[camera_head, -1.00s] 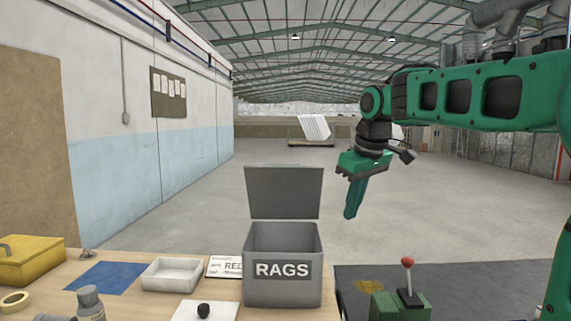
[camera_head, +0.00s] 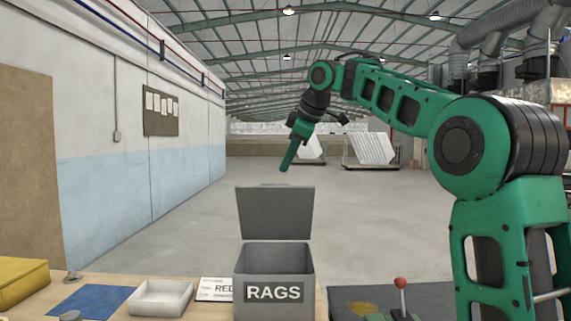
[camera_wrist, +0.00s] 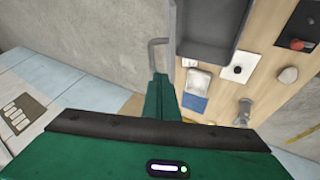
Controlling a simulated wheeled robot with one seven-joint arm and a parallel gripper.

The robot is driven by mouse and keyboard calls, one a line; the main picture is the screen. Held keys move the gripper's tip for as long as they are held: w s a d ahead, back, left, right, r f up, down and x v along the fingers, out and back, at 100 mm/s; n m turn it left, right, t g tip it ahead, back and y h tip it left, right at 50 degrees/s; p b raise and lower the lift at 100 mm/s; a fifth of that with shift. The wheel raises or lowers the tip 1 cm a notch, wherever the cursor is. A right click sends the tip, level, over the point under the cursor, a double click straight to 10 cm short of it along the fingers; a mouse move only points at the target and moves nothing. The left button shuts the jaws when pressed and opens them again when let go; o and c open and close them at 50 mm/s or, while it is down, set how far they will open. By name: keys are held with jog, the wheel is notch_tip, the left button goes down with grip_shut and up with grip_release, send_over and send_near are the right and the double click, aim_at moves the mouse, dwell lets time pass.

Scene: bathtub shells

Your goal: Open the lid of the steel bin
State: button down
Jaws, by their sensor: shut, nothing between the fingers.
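The steel bin (camera_head: 262,259) is a grey box marked RAGS at the near edge of the workbench. Its lid (camera_head: 274,212) stands up nearly vertical at the back, and the dark inside of the bin shows. My gripper (camera_head: 285,167) is shut and empty, pointing down just above the lid's top edge in the picture; whether it touches the lid I cannot tell. In the wrist view my closed green fingers (camera_wrist: 161,90) are near a bent grey bar (camera_wrist: 157,45) beside a dark grey box-like surface (camera_wrist: 208,35).
A red-knobbed lever (camera_head: 401,288) stands right of the bin on a dark mat (camera_head: 350,297). Open floor lies beyond.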

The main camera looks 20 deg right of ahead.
aim_at(278, 193)
jog(key=x, duration=0.7)
